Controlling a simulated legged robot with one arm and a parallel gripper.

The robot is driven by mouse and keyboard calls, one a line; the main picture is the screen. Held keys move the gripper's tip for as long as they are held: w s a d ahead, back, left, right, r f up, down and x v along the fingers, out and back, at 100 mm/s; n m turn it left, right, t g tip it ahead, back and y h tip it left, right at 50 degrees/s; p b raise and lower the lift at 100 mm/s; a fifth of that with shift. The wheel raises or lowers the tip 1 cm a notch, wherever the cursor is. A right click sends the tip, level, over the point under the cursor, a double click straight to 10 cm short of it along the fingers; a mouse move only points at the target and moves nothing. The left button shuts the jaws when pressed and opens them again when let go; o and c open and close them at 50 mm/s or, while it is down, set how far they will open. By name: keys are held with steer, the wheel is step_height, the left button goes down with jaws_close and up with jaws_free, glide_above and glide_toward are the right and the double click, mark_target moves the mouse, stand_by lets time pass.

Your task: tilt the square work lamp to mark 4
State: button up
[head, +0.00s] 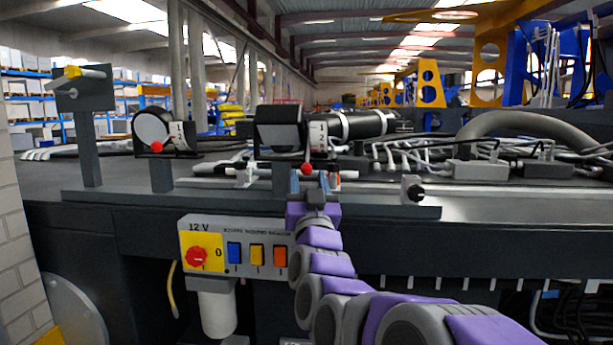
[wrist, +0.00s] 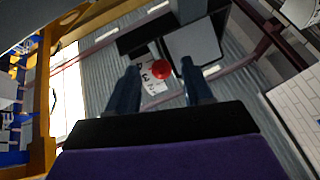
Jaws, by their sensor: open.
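The square work lamp (head: 280,128) is a dark box-shaped lamp on a post on the machine's ledge. A white scale plate (head: 318,136) with dark figures is at its right side, and a red ball (head: 306,168) sits low beside the plate. In the wrist view the lamp (wrist: 192,42) shows a grey face; the red ball (wrist: 161,69) lies between my fingertips, with the scale plate (wrist: 152,78) beside it. My gripper (head: 311,184) is open just below the lamp. I cannot tell whether a finger touches the ball. I cannot read the lamp's current mark.
A round lamp (head: 153,128) with its own red ball and scale stands to the left. A panel with a red rotary switch (head: 196,256) and several coloured rocker switches is below. A small black knob (head: 415,193) is on the right ledge. Hoses and cables lie behind.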

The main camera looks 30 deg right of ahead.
steer(key=b+v, duration=0.6)
steer(key=v, duration=0.8)
steer(key=shift+w+d+f, duration=0.1)
steer(key=shift+d, duration=0.05)
steer(key=shift+c, duration=0.5)
